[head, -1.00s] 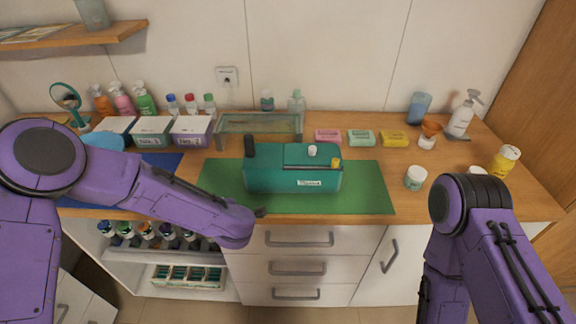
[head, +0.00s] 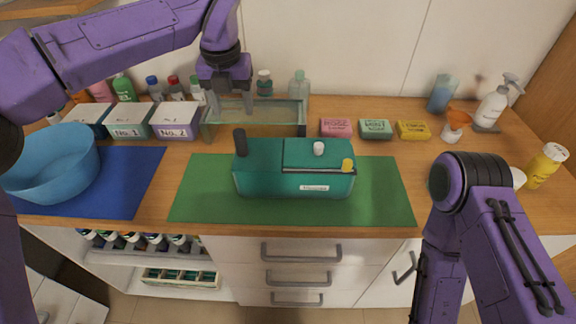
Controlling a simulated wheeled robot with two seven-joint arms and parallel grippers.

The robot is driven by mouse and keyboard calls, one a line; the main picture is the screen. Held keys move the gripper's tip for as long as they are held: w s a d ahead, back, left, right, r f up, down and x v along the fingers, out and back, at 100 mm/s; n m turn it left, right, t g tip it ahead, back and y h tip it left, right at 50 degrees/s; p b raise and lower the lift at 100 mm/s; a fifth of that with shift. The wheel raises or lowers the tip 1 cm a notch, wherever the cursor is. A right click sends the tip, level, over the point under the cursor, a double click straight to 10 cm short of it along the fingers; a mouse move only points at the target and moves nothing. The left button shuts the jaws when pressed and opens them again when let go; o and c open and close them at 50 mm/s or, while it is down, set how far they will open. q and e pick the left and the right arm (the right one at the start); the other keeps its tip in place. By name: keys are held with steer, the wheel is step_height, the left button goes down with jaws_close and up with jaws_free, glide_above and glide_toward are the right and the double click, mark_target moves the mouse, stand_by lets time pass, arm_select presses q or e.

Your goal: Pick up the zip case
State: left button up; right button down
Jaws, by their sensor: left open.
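The zip case (head: 270,186) is a teal box-shaped case with a white label on its front. It sits on the green mat (head: 385,200) at the middle of the counter. A black bottle (head: 240,142) stands up at its left end, and a white cap (head: 319,148) and a yellow cap (head: 348,165) show at its top. My left gripper (head: 232,108) is open, pointing down over the clear glass tray behind the case's left end, apart from the case. My right arm comes in at the lower right; its gripper is out of view.
The glass tray (head: 304,120) stands behind the case. Labelled boxes (head: 175,121) and a blue bowl (head: 50,165) on a blue mat (head: 125,185) are at the left. Pink (head: 336,128), green (head: 376,129) and yellow (head: 413,130) soaps lie at the back right.

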mark_target(239, 131)
arm_select(q)
steer(key=shift+w+f, duration=0.25)
steer(key=shift+f, duration=0.15)
steer(key=f, duration=0.1)
steer(key=s+f+p, duration=0.2)
steer(key=shift+d+f, duration=0.1)
steer(key=shift+f, duration=0.25)
steer(key=f+p, duration=0.1)
steer(key=f, duration=0.1)
steer(key=w+f, duration=0.1)
steer(key=f, duration=0.1)
steer(key=shift+w+d+f+p, duration=0.15)
steer(key=shift+w+f+p, duration=0.05)
steer(key=shift+f+p, duration=0.2)
steer(key=shift+f, duration=0.25)
steer(key=shift+s+r, duration=0.15)
steer(key=shift+s, duration=0.1)
jaws_close()
arm_select(e)
steer(key=r, duration=0.3)
steer(key=shift+s+r, duration=0.2)
steer(key=shift+s, duration=0.15)
